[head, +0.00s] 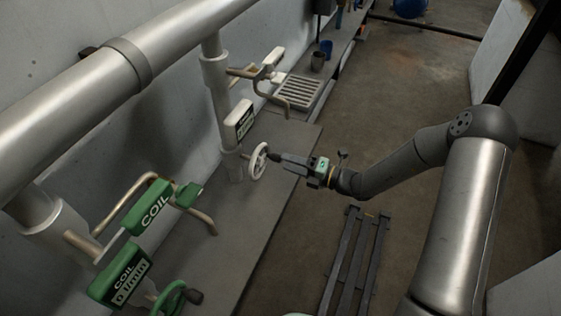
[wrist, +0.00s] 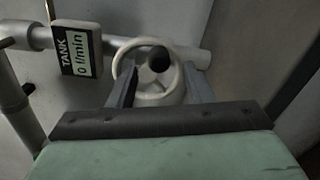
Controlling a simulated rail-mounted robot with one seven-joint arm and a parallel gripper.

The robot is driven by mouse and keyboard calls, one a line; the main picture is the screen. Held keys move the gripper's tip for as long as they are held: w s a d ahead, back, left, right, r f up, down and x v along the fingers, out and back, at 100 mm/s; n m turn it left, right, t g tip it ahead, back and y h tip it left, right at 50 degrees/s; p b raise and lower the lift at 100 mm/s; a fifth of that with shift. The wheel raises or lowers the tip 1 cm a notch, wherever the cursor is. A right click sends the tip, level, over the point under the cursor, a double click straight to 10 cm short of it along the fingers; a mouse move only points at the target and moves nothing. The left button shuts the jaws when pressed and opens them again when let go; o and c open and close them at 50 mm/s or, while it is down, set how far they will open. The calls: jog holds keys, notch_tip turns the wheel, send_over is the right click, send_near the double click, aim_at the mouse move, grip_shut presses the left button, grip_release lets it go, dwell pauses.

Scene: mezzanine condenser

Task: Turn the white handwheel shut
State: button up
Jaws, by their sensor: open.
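The white handwheel (head: 254,167) sits on the side of a vertical grey pipe at the left wall, in the middle of the head view. In the wrist view, its white rim (wrist: 127,48) and round black knob (wrist: 159,59) face me. My gripper (head: 279,158) is at the wheel's right side, pointing at it. In the wrist view, the two fingers of my gripper (wrist: 160,88) are apart, with the knob between them. I cannot tell whether either finger touches the rim or knob. The TANK display (wrist: 76,48) reads 0 l/min; its box (head: 239,119) is above the wheel.
A green handwheel (head: 172,298) and a green COIL display (head: 120,276) reading 0 l/min are at lower left. A thick pipe (head: 75,105) crosses the upper left. A grate (head: 298,92) lies beyond the wheel. A dark slatted rack (head: 352,262) stands below my arm.

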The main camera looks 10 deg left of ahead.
jog(key=s+d+b, duration=0.2)
jog(key=d, duration=1.1)
jog(key=shift+s, duration=0.1)
jog(key=s+d+r+n+g+h, duration=0.1)
jog(key=s+r+n+g+h, duration=0.2)
jog(key=s+n+h, duration=0.5)
jog(key=s+d+r+n+g+h, duration=0.1)
jog(key=s+r+n+g, duration=0.2)
jog(key=s+n, duration=0.6)
jog(key=s+d+r+n+t+h, duration=0.2)
jog(key=s+d+n+h, duration=0.1)
jog(key=n, duration=0.6)
jog(key=s+d+r+n+t+h, duration=0.1)
jog(key=s+d+r+n+h, duration=0.2)
jog(key=d+n+h, duration=0.2)
jog(key=d+n, duration=0.3)
jog(key=n, duration=0.1)
jog(key=shift+r+t+h, duration=0.3)
jog(key=shift+t+h, duration=0.1)
